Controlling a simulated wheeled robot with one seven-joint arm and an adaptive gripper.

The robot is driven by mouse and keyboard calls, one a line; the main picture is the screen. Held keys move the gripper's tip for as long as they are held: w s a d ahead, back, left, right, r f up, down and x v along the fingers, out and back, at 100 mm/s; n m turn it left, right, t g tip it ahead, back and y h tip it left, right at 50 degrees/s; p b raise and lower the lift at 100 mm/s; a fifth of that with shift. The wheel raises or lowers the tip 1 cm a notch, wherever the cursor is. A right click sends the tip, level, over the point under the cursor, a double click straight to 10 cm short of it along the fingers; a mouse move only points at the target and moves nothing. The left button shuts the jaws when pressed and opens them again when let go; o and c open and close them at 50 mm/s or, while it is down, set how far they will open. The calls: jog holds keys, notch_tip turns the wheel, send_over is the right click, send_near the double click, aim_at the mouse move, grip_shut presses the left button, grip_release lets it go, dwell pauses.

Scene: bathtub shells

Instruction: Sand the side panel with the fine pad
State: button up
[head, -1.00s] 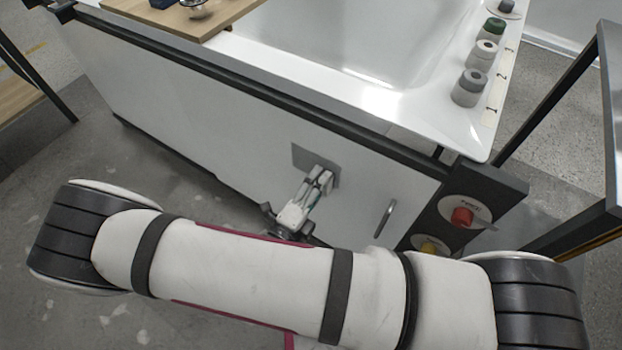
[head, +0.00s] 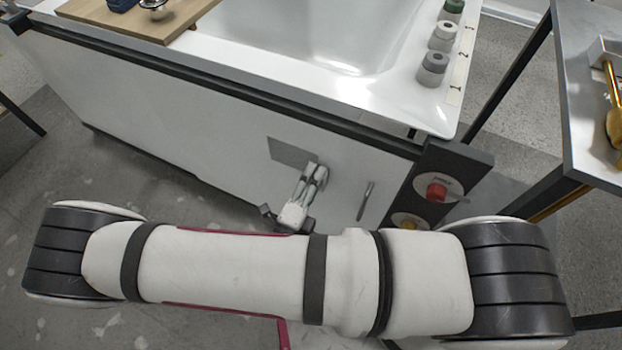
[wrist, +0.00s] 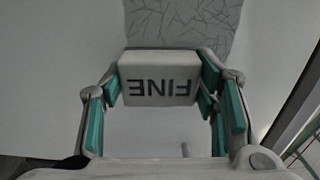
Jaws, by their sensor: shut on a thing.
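The side panel (head: 180,120) is the white long side of the tub's base. A grey, scratched patch (head: 287,150) is on it, and its scratches show in the wrist view (wrist: 180,22). The fine pad (wrist: 158,78) is a white block marked FINE, upside down in the wrist view. My gripper (head: 318,172) is shut on it, with teal finger pads at its sides (wrist: 160,95). The pad overlaps the patch's lower edge in the wrist view. In the head view the gripper is at the patch's lower right. I cannot tell whether the pad touches the panel.
A metal handle (head: 365,200) is right of my gripper. Several numbered knob-like pieces (head: 432,68) stand on the tub rim. A table (head: 590,140) stands at right.

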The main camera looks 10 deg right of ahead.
aim_at(320, 163)
notch_tip(320, 163, up, 2)
jog(key=shift+d+r+p, duration=0.1)
jog(key=shift+p, duration=0.45)
jog(key=shift+w+a+b, duration=0.25)
jog(key=shift+w+a, duration=0.3)
jog(key=shift+a, duration=0.3)
jog(key=shift+w+a+b, duration=0.2)
jog(key=shift+w+a, duration=0.3)
jog(key=shift+a, duration=0.3)
